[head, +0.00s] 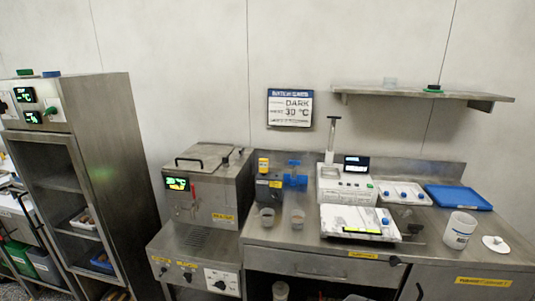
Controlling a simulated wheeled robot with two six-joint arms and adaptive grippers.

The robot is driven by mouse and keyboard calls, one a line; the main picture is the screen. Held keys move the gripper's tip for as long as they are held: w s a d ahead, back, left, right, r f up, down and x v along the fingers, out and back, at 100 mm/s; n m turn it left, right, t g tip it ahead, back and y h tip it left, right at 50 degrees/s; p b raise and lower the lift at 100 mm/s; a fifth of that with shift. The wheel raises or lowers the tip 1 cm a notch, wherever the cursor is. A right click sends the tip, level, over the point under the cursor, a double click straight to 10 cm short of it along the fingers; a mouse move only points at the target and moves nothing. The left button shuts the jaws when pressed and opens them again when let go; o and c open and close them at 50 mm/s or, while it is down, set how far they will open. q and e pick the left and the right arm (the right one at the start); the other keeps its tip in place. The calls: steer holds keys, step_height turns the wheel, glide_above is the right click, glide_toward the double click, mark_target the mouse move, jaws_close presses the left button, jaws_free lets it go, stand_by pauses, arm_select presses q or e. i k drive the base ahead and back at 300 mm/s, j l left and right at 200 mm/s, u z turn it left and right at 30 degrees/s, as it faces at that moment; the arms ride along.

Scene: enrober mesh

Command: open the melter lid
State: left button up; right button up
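The melter (225,200) is a steel box on the left end of the counter, with a small lit green display and a yellow label on its front. Its lid (208,152) lies flat on top and looks closed. A dark bar handle (188,162) stands at the lid's front left. A small red-handled part (193,190) sits on the melter's front face. Neither of my grippers shows in the head view.
A tall steel cabinet (115,150) stands left of the melter, with a gap between. Right of it are a blue-valved device (295,178), cups (267,217), a white machine (345,184), a blue tray (457,197) and a white tub (459,231). A shelf (420,93) hangs above.

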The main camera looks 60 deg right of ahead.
mark_target(200, 158)
steer(key=z, duration=1.2)
